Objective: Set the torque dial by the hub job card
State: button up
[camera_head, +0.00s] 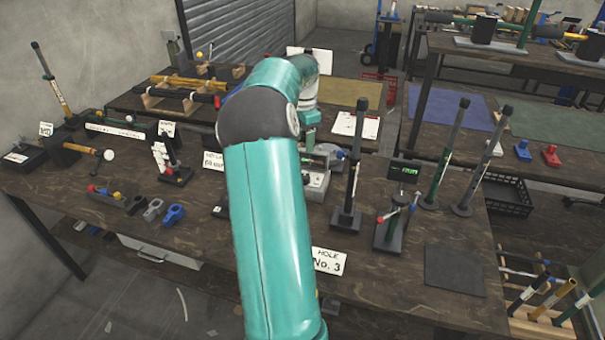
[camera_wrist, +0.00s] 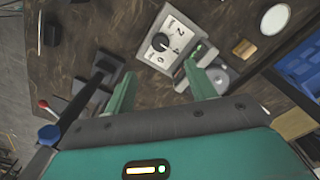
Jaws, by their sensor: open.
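The torque dial is a black knob (camera_wrist: 160,42) on a pale grey box (camera_wrist: 180,32) with numbers around it, at the top middle of the wrist view. In the head view the box (camera_head: 317,180) shows partly behind my arm. My gripper (camera_wrist: 158,76) is open and empty, its two green fingers pointing toward the box, with the knob ahead of the gap between them.
A tall black post (camera_head: 350,180) stands just right of the box. A "HOLE No. 3" card (camera_head: 328,262) is at the front. A dark mat (camera_head: 454,271) lies bare at right.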

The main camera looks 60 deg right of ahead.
aim_at(304, 176)
notch_tip(304, 176, down, 14)
jog(key=shift+s+d, duration=0.1)
jog(key=shift+d, duration=0.05)
dwell(0.4)
jog(key=shift+c, duration=0.3)
jog(key=c, duration=0.9)
